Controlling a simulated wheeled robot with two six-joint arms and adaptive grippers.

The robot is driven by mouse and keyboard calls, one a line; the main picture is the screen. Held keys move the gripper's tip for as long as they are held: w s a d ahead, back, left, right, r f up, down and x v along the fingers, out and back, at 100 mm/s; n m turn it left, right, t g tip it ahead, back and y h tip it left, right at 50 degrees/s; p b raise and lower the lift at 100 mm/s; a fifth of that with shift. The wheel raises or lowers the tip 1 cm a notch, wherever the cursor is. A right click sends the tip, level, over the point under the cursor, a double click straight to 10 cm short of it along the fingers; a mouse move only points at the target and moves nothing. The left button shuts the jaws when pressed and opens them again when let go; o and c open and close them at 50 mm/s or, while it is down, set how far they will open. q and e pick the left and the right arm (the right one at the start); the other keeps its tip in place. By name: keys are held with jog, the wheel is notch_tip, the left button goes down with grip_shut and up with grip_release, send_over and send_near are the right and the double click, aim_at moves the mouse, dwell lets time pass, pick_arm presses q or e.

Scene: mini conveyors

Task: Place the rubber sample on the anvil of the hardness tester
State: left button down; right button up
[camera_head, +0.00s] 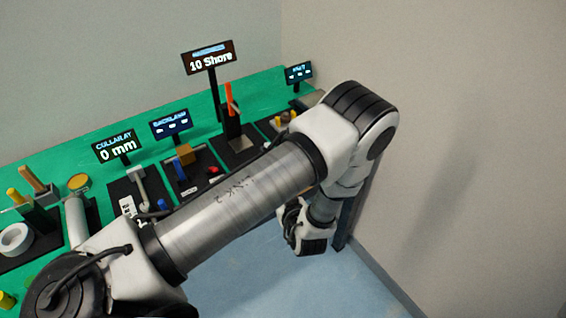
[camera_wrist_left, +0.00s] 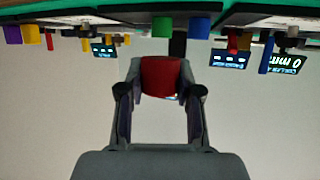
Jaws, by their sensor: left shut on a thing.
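The hardness tester (camera_head: 239,132) stands at the far part of the green bench in the head view. It has an orange upright part, and its display (camera_head: 208,57) reads "10 Shore". Its anvil is too small to make out. In the left wrist view, my left gripper (camera_wrist_left: 160,92) is shut on a red piece (camera_wrist_left: 160,74), which appears to be the rubber sample. The fingers press it from both sides. In the head view my left arm crosses in front of the bench, and the gripper and the held piece are hidden. My right gripper is not in view.
Other stations line the green bench (camera_head: 262,87), with displays such as "0 mm" (camera_head: 116,147), the backlash display (camera_head: 170,124) and a small far one (camera_head: 298,72). A white ring (camera_head: 15,239) lies at the left. The pale wall (camera_head: 450,120) closes the right side.

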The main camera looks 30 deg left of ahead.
pick_arm(q)
jog(key=shift+w+a+f, duration=0.1)
jog(key=shift+w+f, duration=0.05)
jog(key=w+a+b, duration=0.1)
jog(key=w+a, duration=0.1)
jog(key=w, duration=0.1)
jog(key=w+a+f+b, duration=0.1)
jog(key=w+a+b, duration=0.1)
jog(key=w, duration=0.2)
jog(key=w+a+b, duration=0.2)
jog(key=w+a, duration=0.1)
jog(key=w, duration=0.1)
jog(key=shift+w+f, duration=0.15)
jog(key=shift+f, duration=0.05)
jog(key=shift+w+a+f+b, duration=0.15)
jog(key=shift+w+a+b, duration=0.2)
jog(key=shift+w+b, duration=0.2)
jog(key=shift+w+a+f+b, duration=0.1)
jog(key=shift+w+a+b, duration=0.3)
jog(key=shift+w, duration=0.15)
notch_tip(320, 180, down, 2)
jog(key=shift+s+d+f+b, duration=0.1)
jog(key=shift+s+f+b, duration=0.05)
jog(key=shift+b, duration=0.6)
jog(key=shift+f, duration=0.3)
jog(key=shift+r, duration=0.1)
